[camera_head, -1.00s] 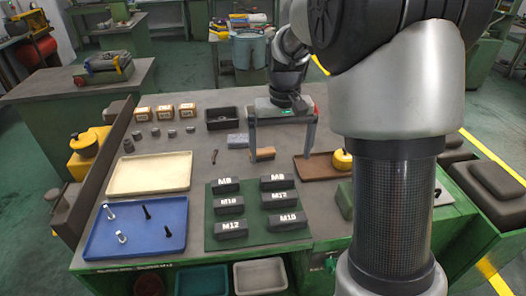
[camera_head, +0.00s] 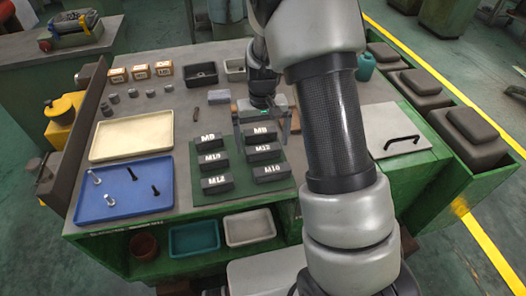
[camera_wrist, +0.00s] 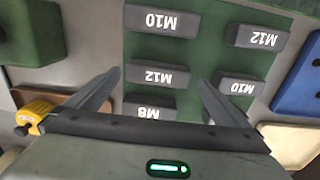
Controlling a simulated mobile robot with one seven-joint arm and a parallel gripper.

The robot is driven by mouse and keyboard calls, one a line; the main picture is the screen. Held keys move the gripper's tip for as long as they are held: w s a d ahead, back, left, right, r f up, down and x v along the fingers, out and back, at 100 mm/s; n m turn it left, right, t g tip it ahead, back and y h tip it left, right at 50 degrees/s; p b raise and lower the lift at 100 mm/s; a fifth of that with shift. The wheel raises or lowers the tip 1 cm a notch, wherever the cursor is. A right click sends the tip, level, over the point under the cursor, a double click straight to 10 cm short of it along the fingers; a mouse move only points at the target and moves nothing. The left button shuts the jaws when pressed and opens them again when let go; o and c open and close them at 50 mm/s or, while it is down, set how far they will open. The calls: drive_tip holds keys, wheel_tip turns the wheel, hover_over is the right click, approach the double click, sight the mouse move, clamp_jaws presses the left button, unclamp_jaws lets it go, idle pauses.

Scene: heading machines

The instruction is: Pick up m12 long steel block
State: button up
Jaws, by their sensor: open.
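My gripper (camera_head: 263,135) is open and empty, pointing down over the far part of the green mat. Two dark grey blocks carry an M12 label. One (camera_head: 264,151) is in the right column's middle row; it also shows upside down between my fingertips in the wrist view (camera_wrist: 158,75), apart from them. The other M12 block (camera_head: 217,183) is at the near end of the left column, and at upper right in the wrist view (camera_wrist: 257,38). I cannot tell which is the long one. My gripper (camera_wrist: 160,79) partly hides the M8 block (camera_wrist: 149,107).
Other labelled blocks (camera_head: 270,172) sit close by on the green mat (camera_head: 240,190). A blue tray (camera_head: 120,203) with bolts and a cream tray (camera_head: 130,138) lie to the left.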

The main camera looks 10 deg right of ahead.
sight(263, 148)
drive_tip(key=shift+d+f, duration=0.15)
drive_tip(key=shift+f, duration=1.8)
drive_tip(key=c, duration=1.4)
drive_tip(key=shift+r, duration=0.15)
